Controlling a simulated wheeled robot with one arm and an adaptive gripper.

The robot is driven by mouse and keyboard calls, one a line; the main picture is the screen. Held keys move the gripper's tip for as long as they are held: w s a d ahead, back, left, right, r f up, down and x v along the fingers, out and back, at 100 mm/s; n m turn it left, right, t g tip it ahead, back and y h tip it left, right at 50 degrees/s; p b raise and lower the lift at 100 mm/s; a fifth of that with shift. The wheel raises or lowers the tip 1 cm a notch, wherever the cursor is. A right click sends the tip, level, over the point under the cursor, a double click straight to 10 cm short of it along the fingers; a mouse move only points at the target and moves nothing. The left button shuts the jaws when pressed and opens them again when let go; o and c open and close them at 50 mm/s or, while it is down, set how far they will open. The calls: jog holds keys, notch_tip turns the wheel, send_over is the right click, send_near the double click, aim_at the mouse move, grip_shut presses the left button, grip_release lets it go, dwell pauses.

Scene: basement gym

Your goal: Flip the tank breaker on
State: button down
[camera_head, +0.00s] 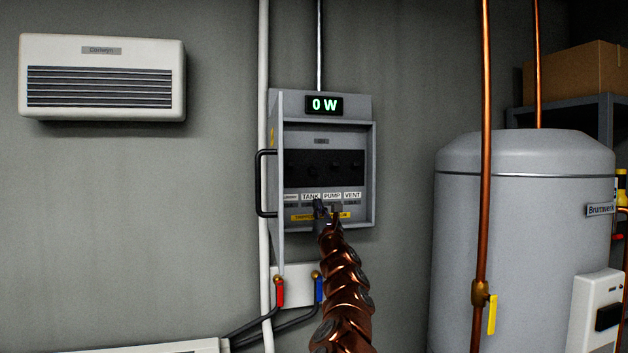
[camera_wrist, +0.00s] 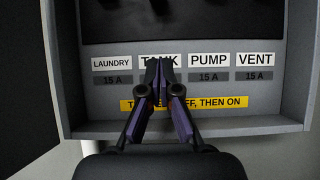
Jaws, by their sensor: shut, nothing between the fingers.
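The breaker box (camera_head: 373,160) hangs on the wall with its door swung open to the left and "0 W" on its display (camera_head: 324,105). The TANK label (camera_head: 311,196) is the second of the row, and my fingers partly cover it in the wrist view (camera_wrist: 146,62). The breaker switches (camera_wrist: 208,5) show only as dark shapes on the black panel at the top of the wrist view; their positions cannot be told. My gripper (camera_wrist: 158,64) is shut and empty, its tips in front of the TANK label, below the switches. It also shows in the head view (camera_head: 322,203).
A yellow strip (camera_wrist: 215,103) below the labels reads partly "OFF, THEN ON". The open door (camera_wrist: 25,80) stands left of my gripper, with a black handle (camera_head: 260,183). A copper pipe (camera_head: 484,150) and a grey tank (camera_head: 455,230) stand right. A heater (camera_head: 100,50) hangs left.

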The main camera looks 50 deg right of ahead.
aim_at(310, 188)
jog(key=shift+p+x, duration=1.4)
jog(key=shift+x, duration=1.05)
jog(key=shift+w+r+p, duration=0.25)
jog(key=shift+w+p, duration=0.05)
jog(key=shift+w, duration=0.1)
jog(key=shift+s+a+r+p, duration=0.1)
jog(key=shift+s+r+p, duration=0.1)
jog(key=shift+r, duration=0.4)
jog(key=shift+s+a+r+p, duration=0.1)
jog(key=shift+s+r+p, duration=0.15)
jog(key=shift+r, duration=0.35)
jog(key=shift+s+a+r+p, duration=0.1)
jog(key=shift+s+r+p, duration=0.1)
jog(key=shift+r, duration=0.4)
jog(key=shift+a+r, duration=0.1)
jog(key=shift+r, duration=0.05)
jog(key=shift+s, duration=0.1)
